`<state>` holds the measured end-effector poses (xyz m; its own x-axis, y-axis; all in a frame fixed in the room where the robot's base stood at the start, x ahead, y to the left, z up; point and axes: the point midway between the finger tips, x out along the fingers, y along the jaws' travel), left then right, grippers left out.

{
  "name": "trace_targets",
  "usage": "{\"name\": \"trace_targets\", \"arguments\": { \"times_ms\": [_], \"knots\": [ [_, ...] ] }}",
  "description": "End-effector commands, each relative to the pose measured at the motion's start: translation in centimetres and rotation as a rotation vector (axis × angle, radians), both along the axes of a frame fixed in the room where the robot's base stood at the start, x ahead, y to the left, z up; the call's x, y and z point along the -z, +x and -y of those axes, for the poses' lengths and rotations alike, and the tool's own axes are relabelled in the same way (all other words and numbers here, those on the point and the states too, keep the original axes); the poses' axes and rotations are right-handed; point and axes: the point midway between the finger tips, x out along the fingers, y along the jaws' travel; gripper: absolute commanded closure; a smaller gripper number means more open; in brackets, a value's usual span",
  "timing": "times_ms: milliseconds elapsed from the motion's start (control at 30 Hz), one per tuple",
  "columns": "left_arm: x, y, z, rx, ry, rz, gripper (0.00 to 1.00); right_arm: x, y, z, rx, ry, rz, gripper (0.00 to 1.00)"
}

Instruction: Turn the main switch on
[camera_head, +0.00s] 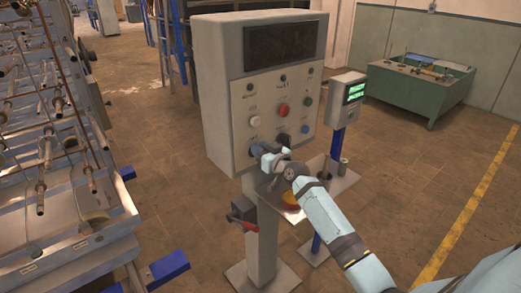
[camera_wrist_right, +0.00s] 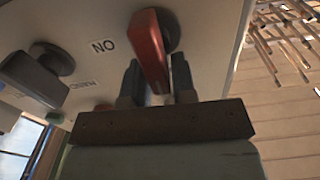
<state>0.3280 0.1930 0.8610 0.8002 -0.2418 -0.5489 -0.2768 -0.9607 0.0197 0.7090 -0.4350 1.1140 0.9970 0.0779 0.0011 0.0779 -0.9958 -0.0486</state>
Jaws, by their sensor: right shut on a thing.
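The control box (camera_head: 228,97) stands on a post, with its front panel facing right of me. My right gripper (camera_head: 262,150) is at the lower left of that panel and hides the switch there in the head view. In the right wrist view, the red handle of the main switch (camera_wrist_right: 148,45) sits between the two fingers of my right gripper (camera_wrist_right: 157,82). The gripper is shut on this handle. An "ON" label (camera_wrist_right: 103,46) shows upside down beside the handle. My left gripper is not in view.
A black knob (camera_wrist_right: 38,78) is beside the switch on the panel. Coloured buttons, one of them red (camera_head: 283,110), sit above my gripper. A small display box (camera_head: 347,92) stands just right. A green bench (camera_head: 420,88) is farther back; the floor between is clear.

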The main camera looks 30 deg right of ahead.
Motion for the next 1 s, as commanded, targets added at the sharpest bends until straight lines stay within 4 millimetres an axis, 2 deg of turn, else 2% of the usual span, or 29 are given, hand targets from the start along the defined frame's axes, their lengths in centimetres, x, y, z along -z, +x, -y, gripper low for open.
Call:
{"name": "trace_targets", "arguments": {
  "times_ms": [367,1000],
  "knots": [
    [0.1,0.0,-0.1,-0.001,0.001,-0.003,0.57,0.2,0.0,0.2,0.0,0.089,-0.011,0.99],
    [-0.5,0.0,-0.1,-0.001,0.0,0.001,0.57,0.8,0.0,1.1,-0.001,0.539,-0.049,0.99]
  ]
}}
